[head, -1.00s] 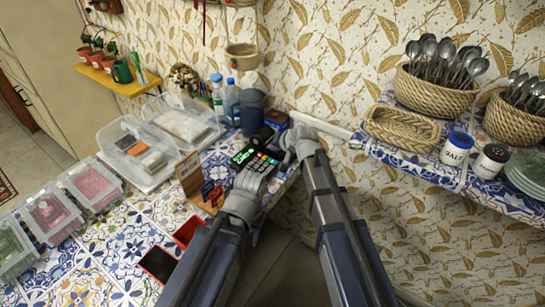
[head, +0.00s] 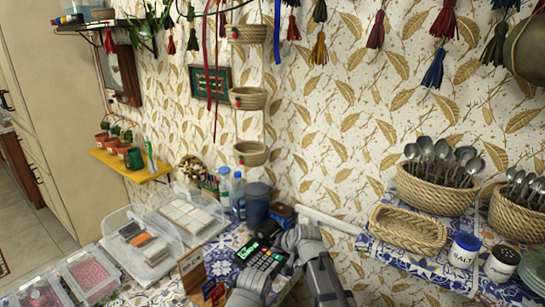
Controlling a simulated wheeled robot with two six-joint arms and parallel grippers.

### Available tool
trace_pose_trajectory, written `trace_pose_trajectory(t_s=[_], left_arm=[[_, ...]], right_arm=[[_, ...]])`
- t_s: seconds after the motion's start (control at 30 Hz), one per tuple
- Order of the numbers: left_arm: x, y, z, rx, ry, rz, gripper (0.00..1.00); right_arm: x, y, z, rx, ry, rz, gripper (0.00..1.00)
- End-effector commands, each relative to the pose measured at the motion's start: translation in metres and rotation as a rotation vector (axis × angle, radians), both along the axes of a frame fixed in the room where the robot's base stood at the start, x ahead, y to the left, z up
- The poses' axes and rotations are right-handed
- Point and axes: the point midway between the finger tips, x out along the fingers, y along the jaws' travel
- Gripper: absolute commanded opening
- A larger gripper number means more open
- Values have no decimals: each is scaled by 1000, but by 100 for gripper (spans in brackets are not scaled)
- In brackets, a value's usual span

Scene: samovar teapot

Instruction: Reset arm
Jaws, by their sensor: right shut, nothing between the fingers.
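My right gripper (head: 298,238) is at the bottom centre of the head view, just right of a black card terminal with a lit green screen (head: 262,256). It is shut with nothing held; its fingertips are small and hard to make out. My right arm (head: 322,277) comes up from the bottom edge. Part of my left arm (head: 248,288) shows at the bottom edge, below the terminal, and its gripper does not show.
A dark blue lidded jug (head: 257,205) and water bottles (head: 238,195) stand behind the terminal. Clear bins (head: 138,245) fill the counter's left. At right, a tiled shelf holds spoon baskets (head: 440,187), a flat basket (head: 408,229) and a SALT jar (head: 463,252).

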Motion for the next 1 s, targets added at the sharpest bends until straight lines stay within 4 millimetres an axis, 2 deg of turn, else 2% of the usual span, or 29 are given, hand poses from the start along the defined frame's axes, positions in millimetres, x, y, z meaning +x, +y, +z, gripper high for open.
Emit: trace_pose_trajectory(t_s=[0.03,0.2,0.3,0.4,0.5,0.6,1.0], left_arm=[[0,0,10,0,0,0,50],[0,0,28,0,0,0,50],[0,0,37,0,0,0,50],[0,0,42,0,0,0,50],[0,0,45,0,0,0,50],[0,0,46,0,0,0,50],[0,0,46,0,0,0,50]], right_arm=[[-33,4,1,-53,44,52,0],[-142,0,-12,-294,246,255,0],[-196,-13,-12,-421,355,348,0],[-236,-26,-9,-515,444,412,0],[-261,-36,-6,-579,504,451,0],[-272,-42,-4,-609,535,468,0],[-273,-42,-5,-614,542,471,0]])
